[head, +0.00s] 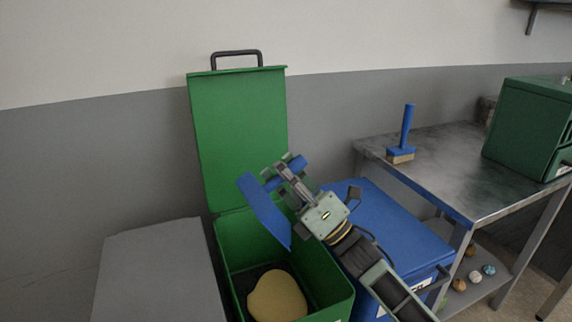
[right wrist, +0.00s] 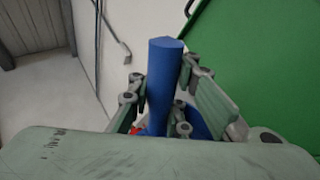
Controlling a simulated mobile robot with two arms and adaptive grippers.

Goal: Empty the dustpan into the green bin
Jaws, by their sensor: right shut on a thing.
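The green bin (head: 335,300) stands open in the head view, with its lid (head: 240,130) raised against the wall behind it. A round tan thing (head: 278,298) lies inside on the dark bottom. My right gripper (head: 284,172) is above the bin's right side, shut on the blue dustpan (head: 264,212). The dustpan's pan is tilted steeply over the bin opening. In the right wrist view, its blue handle (right wrist: 162,85) stands between the fingers of my right gripper (right wrist: 165,88). The inside of the pan is not visible. My left gripper is not in view.
A closed blue bin (head: 390,230) stands right of the green bin, and a grey box (head: 160,275) stands left. A metal table (head: 450,165) at right holds a blue hand brush (head: 404,140) and a green cabinet (head: 530,125). Several small round things lie on its lower shelf.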

